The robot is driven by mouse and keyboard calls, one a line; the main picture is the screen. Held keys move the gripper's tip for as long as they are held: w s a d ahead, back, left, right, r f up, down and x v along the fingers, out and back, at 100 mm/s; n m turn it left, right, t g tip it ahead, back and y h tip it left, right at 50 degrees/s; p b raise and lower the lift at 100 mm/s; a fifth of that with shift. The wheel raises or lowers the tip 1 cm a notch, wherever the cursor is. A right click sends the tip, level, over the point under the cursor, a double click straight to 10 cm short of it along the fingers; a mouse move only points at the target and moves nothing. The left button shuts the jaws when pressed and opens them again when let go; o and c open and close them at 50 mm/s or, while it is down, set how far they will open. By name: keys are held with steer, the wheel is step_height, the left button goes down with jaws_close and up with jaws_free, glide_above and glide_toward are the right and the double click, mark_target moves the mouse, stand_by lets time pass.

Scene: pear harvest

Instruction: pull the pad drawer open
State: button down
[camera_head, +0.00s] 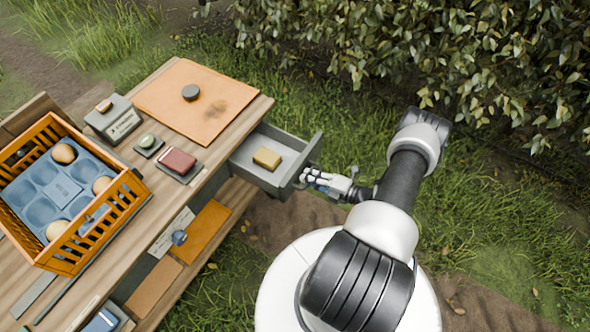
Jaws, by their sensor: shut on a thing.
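The pad drawer (237,161) is a grey drawer pulled out from the right side of the wooden bench. A yellow pad (267,158) lies inside it.
The bench (150,80) carries an orange crate (75,257) with pears in a blue tray, an orange mat (190,105) with a dark puck (191,92), a grey box (113,117) and a red pad (178,161). Leafy bushes (430,45) stand behind. Grass lies right of the drawer.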

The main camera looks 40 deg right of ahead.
steer(key=shift+v, duration=1.3)
steer(key=shift+d+f, duration=0.1)
steer(key=c, duration=1.9)
jaws_free()
steer(key=shift+c, duration=0.2)
steer(key=shift+s, duration=0.1)
steer(key=v, duration=1.1)
steer(key=shift+s, duration=0.4)
steer(key=shift+d, duration=0.1)
